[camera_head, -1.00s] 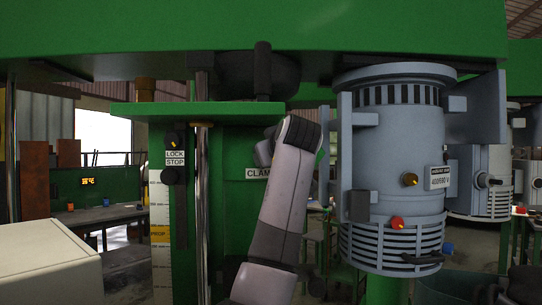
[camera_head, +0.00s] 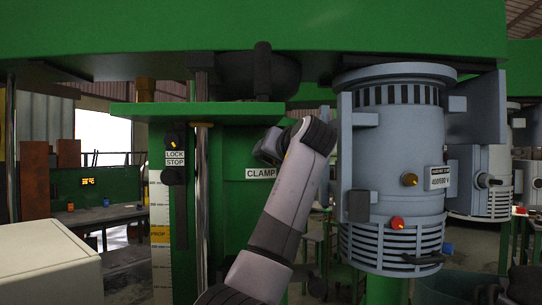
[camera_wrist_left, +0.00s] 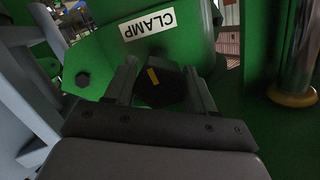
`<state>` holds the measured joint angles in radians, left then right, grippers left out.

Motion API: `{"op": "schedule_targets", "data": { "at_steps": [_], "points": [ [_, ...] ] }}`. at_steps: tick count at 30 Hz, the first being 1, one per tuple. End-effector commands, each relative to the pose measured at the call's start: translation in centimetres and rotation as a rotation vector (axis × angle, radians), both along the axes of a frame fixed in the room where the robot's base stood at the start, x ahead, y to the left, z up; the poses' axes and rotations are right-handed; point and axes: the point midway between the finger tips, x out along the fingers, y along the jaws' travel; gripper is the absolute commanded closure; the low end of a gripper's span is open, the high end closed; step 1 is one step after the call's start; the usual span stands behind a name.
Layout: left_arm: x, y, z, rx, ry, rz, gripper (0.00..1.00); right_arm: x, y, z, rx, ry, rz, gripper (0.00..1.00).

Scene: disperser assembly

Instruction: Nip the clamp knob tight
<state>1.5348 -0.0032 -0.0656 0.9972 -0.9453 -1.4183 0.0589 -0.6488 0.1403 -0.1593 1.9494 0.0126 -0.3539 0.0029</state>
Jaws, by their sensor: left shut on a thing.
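The clamp knob (camera_wrist_left: 160,88) is black with a yellow mark and shows in the left wrist view below the upside-down CLAMP label (camera_wrist_left: 147,24). My left gripper (camera_wrist_left: 162,76) has one finger on each side of the knob and is shut on it. In the head view my left gripper (camera_head: 268,147) is mostly hidden by its own wrist, in front of the green housing beside the CLAMP label (camera_head: 261,174). The knob is hidden there. My right gripper is in neither view.
The grey motor (camera_head: 395,150) with a yellow-marked knob and a red knob stands close to the right of my arm. A LOCK/STOP switch (camera_head: 174,140) and a shiny vertical rod (camera_head: 202,220) are to the left. A green beam (camera_head: 270,35) runs overhead.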

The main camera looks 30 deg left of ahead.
Motion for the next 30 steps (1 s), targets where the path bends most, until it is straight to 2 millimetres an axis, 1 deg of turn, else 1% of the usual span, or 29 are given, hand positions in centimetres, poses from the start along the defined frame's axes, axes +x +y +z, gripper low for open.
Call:
{"op": "schedule_targets", "data": {
  "at_steps": [7,21,22,23,30],
  "points": [
    [0.04,-0.08,-0.08,0.041,0.050,-0.001,0.76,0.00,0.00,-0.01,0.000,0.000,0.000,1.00],
    [0.05,-0.07,-0.20,0.047,0.063,0.000,0.78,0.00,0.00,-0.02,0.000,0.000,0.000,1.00],
    [0.05,-0.06,-0.20,0.047,0.062,0.000,0.38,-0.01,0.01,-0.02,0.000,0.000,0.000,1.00],
    [0.07,-0.06,-0.20,0.047,0.062,0.000,0.28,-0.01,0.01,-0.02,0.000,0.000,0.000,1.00],
    [0.03,-0.04,-0.12,0.045,0.058,0.000,0.27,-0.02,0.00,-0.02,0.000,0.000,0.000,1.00]
  ]
}}
